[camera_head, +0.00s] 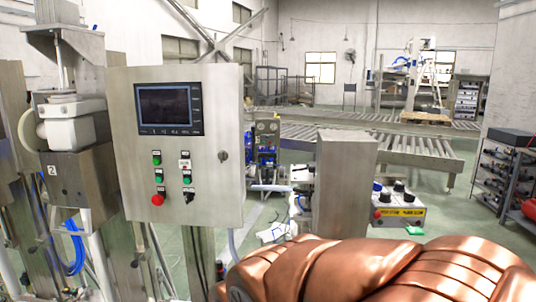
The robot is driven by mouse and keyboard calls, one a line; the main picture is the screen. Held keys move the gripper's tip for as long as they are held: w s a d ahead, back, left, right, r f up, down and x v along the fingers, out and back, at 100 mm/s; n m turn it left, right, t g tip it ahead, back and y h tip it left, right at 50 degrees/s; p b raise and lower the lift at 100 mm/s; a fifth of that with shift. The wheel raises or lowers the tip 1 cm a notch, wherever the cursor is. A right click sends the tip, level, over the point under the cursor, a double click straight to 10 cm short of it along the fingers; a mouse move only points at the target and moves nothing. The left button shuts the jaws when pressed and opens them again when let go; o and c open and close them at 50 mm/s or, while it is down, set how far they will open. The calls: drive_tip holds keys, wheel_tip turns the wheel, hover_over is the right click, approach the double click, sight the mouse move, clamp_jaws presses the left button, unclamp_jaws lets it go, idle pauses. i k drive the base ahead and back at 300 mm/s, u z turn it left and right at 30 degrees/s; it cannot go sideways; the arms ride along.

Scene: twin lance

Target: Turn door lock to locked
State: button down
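A grey metal control cabinet (205,105) stands left of centre, its front door facing me and shut. A small dark round lock (223,156) sits near the right edge of the door. It is too small to tell which way it is turned. The door also bears a dark screen (165,107), several green buttons, a red button (158,199) and a black selector switch (188,197). My gripper is not in view, and nothing is seen touching the lock.
Metal machinery (70,125) stands close at the cabinet's left. A grey post (344,185) and a yellow-fronted control box (400,208) stand to the right. Roller conveyors (400,150) run behind. A shelf rack (505,170) stands at the far right.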

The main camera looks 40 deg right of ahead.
sight(222, 156)
drive_tip(key=z, duration=0.15)
drive_tip(key=k, duration=1.15)
drive_tip(key=u, duration=1.3)
drive_tip(key=i, duration=1)
drive_tip(key=z, duration=0.55)
drive_tip(key=i, duration=0.9)
drive_tip(key=z, duration=0.75)
